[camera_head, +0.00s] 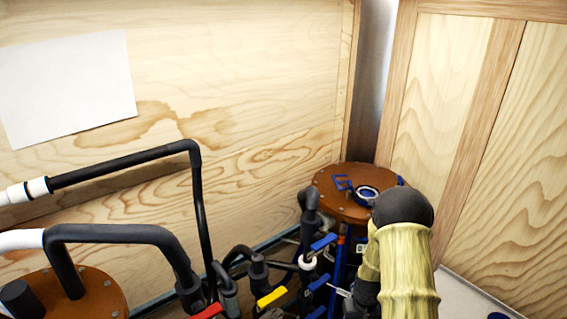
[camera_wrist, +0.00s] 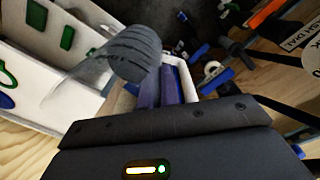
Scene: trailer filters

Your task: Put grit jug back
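I cannot make out the grit jug for certain in either view. In the wrist view, the blue fingers of my gripper (camera_wrist: 168,86) reach out beyond its dark housing and sit close together. A dark grey ribbed rounded thing (camera_wrist: 134,54) lies in front of them and hides part of them; I cannot tell whether it touches them. A white frame-like edge (camera_wrist: 184,62) shows by the fingertips. In the head view, my arm in its yellow sleeve hides the fingers.
Black pipes (camera_head: 125,163) and coloured valve handles (camera_head: 272,296) crowd the lower middle. Plywood walls (camera_head: 230,60) close in behind. A white rack (camera_wrist: 45,65) with green and blue parts stands left in the wrist view.

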